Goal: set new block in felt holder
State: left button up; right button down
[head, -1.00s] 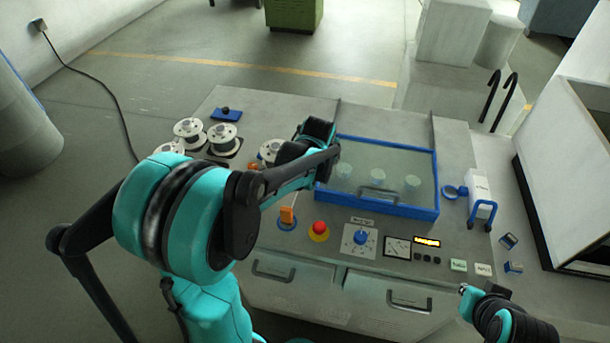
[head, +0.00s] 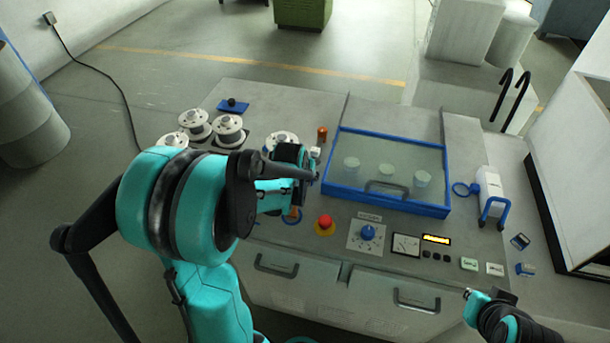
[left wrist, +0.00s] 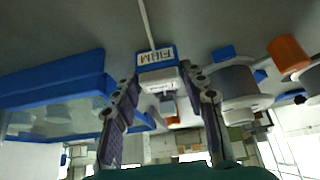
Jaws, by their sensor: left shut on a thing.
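My left gripper (head: 305,165) is over the bench, just left of the blue-framed glass lid. A small white block (head: 315,152) shows at its fingertips. In the left wrist view the two fingers (left wrist: 158,80) close on the white block (left wrist: 158,76). A blue and white lettered piece (left wrist: 155,55) shows right behind it; I cannot tell whether they touch. I cannot make out the felt holder for certain; the gripper hides part of the bench there. My right gripper (head: 485,294) is low at the right, in front of the bench; its opening is unclear.
The glass lid has a blue frame (head: 388,207). An orange post (head: 322,132) stands behind my left gripper and a spool (head: 229,130) to its left. A red stop button (head: 325,223) and a blue dial (head: 368,232) sit in front. A white bottle (head: 489,186) stands at right.

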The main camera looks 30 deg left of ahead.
pick_arm(q)
jog(key=shift+f, duration=0.2)
jog(key=o, duration=0.9)
jog(key=shift+r, duration=0.1)
